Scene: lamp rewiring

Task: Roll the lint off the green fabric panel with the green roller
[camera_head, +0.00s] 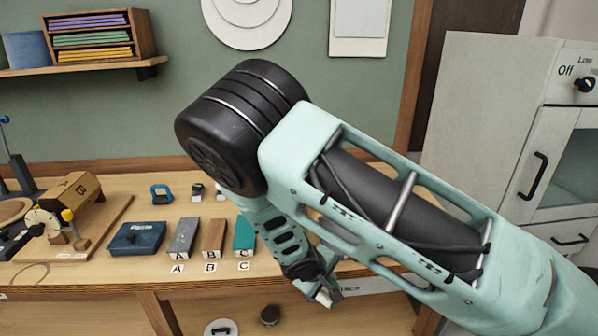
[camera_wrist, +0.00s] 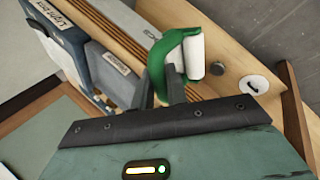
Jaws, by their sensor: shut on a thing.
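My gripper (camera_wrist: 160,84) is shut on the green roller (camera_wrist: 166,52), which has a green curved handle and a white roller sleeve (camera_wrist: 193,57). In the head view my gripper (camera_head: 325,292) is low in front of the bench edge, with a bit of the green roller (camera_head: 336,284) showing beside it. A flat green surface with a brown edge (camera_wrist: 35,150) shows at the lower left of the wrist view. I cannot tell whether it is the green fabric panel. I see no lint. My arm hides part of the bench in the head view.
The wooden bench (camera_head: 100,283) holds a dark blue box (camera_head: 137,238), blocks marked A, B and C (camera_head: 244,236), and a wooden fixture (camera_head: 77,192) at left. A white cabinet (camera_head: 478,130) stands at right. Labelled boxes (camera_wrist: 110,72) show beside the roller in the wrist view.

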